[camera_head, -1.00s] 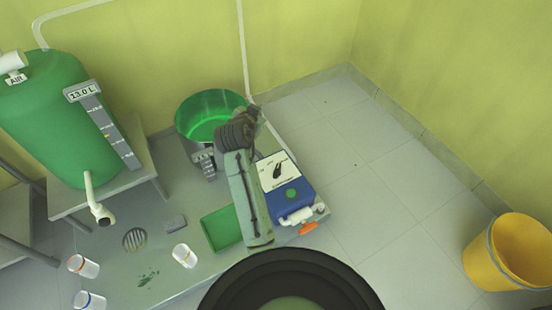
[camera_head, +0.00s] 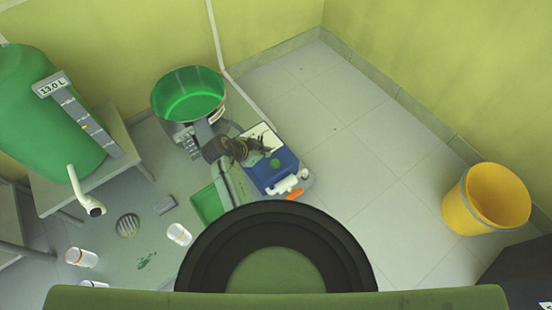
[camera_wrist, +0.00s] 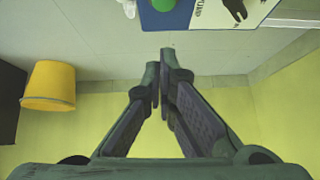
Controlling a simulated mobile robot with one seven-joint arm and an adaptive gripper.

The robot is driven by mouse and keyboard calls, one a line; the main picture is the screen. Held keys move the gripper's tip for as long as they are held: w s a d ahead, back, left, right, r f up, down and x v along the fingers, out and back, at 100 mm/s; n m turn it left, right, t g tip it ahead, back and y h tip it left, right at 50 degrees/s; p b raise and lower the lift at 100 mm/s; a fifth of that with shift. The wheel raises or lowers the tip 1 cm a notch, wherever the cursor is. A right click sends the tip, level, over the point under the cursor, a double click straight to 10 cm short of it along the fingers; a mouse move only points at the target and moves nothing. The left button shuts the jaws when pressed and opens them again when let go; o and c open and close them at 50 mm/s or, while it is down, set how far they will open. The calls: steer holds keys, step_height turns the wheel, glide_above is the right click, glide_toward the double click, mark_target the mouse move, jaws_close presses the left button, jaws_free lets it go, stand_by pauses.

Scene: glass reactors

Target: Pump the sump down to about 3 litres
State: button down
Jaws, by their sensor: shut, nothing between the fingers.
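A blue pump box (camera_head: 270,180) with a round green button (camera_head: 275,163) and a white label panel sits on the floor. It also shows at the top of the wrist view (camera_wrist: 168,20), with the green button (camera_wrist: 163,4). In the wrist view my fingers (camera_wrist: 162,75) are closed together and empty. A green round tub (camera_head: 190,92) stands behind the box; its liquid level cannot be read. A display (camera_head: 51,85) on the green tank (camera_head: 40,110) reads 13.0 L.
A white spout (camera_head: 84,190) hangs from the tank. A floor drain (camera_head: 127,225), white cups (camera_head: 179,234) and a green tray (camera_head: 206,204) lie at left. An orange part (camera_head: 295,194) is at the box's front. A yellow bucket (camera_head: 487,199) stands right; floor between is clear.

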glide_above(276, 164)
steer(key=f, duration=0.6)
steer(key=shift+d+f, duration=0.25)
steer(key=shift+f, duration=0.15)
step_height(276, 164, down, 2)
steer(key=shift+a+f, duration=0.1)
steer(key=shift+f, duration=0.15)
steer(key=shift+a+f, duration=0.1)
steer(key=shift+f, duration=0.7)
